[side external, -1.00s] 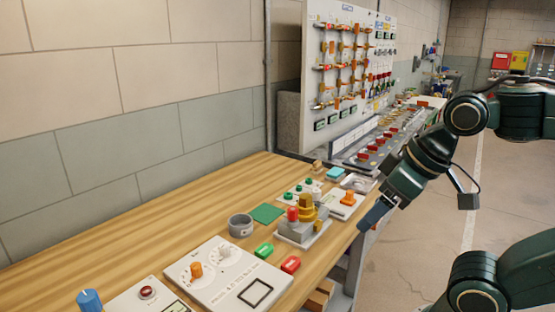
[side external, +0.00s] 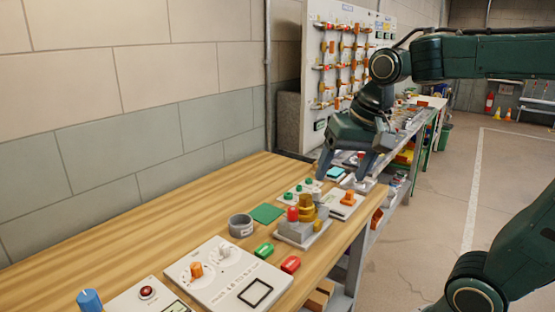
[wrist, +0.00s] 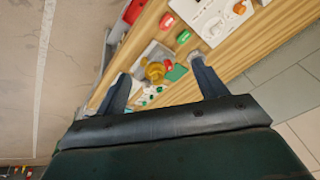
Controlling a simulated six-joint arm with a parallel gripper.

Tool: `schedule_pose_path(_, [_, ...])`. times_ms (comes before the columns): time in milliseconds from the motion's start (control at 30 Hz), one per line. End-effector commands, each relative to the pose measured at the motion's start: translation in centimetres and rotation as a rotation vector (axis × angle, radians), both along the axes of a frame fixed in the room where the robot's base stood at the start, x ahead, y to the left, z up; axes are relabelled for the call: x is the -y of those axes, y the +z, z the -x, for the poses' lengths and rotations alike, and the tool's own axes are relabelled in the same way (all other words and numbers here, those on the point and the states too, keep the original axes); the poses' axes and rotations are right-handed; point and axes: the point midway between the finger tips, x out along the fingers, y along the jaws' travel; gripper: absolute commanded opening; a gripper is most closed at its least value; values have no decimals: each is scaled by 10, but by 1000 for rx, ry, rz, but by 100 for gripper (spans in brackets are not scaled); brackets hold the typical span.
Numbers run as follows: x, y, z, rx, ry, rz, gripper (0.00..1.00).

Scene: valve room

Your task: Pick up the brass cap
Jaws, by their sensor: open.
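The brass cap (side external: 307,207) is a gold, stepped round piece on a grey block (side external: 300,231) near the table's right edge. In the wrist view the brass cap (wrist: 155,71) shows between my fingers, beyond their tips. My gripper (side external: 346,166) is open and points down, above and behind the cap in the side view. It holds nothing. In the wrist view my gripper (wrist: 155,68) has its two fingers wide apart. No contact with the cap is visible.
A red knob (side external: 292,214) stands beside the cap. A grey ring (side external: 241,225), a green square (side external: 267,213), a green block (side external: 264,250) and a red block (side external: 290,264) lie close by. The wooden table (side external: 150,225) is clear at its left.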

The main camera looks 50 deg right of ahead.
Motion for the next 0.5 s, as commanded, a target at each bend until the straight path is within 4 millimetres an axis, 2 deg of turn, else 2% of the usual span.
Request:
schedule_pose_path(33, [6,1,-11,-18,-65,-19,71])
schedule_pose_path(267, [33,0,-55,-83,-373,-99,71])
schedule_pose_path(500, [68,-12,-98,-147,-698,-168,71])
